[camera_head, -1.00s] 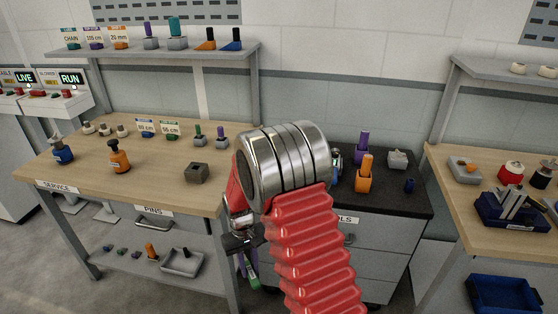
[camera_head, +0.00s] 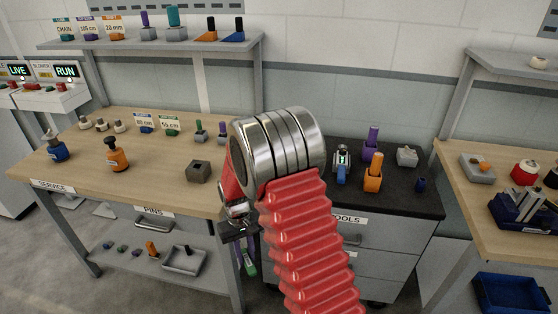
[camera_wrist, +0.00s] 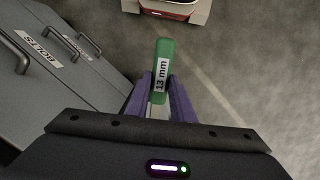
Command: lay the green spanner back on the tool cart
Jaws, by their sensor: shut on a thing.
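The green spanner (camera_wrist: 163,66), labelled 13 mm, is gripped between the purple fingers of my gripper (camera_wrist: 158,82) in the wrist view, over grey floor. In the head view my gripper (camera_head: 240,231) is low between the workbench and the cart, partly behind my red arm. The spanner's green end (camera_head: 249,268) hangs below it. The tool cart (camera_head: 402,205) has a black top and grey drawers labelled TOOLS. It stands right of my gripper, its left part hidden by my arm.
The cart's front right top looks bare. Grey drawers labelled BOLTS (camera_wrist: 38,48) are left in the wrist view.

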